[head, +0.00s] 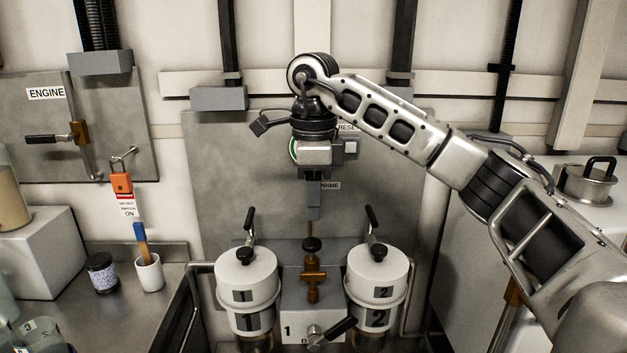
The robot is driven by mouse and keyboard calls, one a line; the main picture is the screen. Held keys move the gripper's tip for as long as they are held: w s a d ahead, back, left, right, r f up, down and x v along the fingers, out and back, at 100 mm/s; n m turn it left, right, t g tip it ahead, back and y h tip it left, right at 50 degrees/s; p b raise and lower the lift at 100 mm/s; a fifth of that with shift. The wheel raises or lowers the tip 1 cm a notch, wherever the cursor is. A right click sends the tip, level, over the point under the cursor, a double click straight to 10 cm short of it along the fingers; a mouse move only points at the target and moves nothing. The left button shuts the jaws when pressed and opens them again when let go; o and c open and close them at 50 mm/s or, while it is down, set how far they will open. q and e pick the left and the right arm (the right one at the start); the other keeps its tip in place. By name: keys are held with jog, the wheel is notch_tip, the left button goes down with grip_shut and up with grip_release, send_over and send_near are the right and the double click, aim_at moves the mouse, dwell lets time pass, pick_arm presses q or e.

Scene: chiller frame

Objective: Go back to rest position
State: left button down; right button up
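My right arm comes in from the right, and its gripper (313,212) points down in the middle of the head view. Its fingers show as one narrow grey block, so I cannot tell whether they are open or shut. The fingertips are in line with a thin brown stem above a black knob (312,245) on a copper-coloured valve (314,277); contact is unclear. The valve stands between white canister 1 (247,280) and white canister 2 (377,277). My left gripper is not in view.
The canister lids have upright black handles. A black-handled lever (331,331) is at the front. On the left counter stand a dark jar (102,273) and a white cup (149,273). An ENGINE panel (110,120) is at upper left; a lidded metal pot (586,182) is at right.

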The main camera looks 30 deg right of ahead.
jog(key=shift+r, duration=1.05)
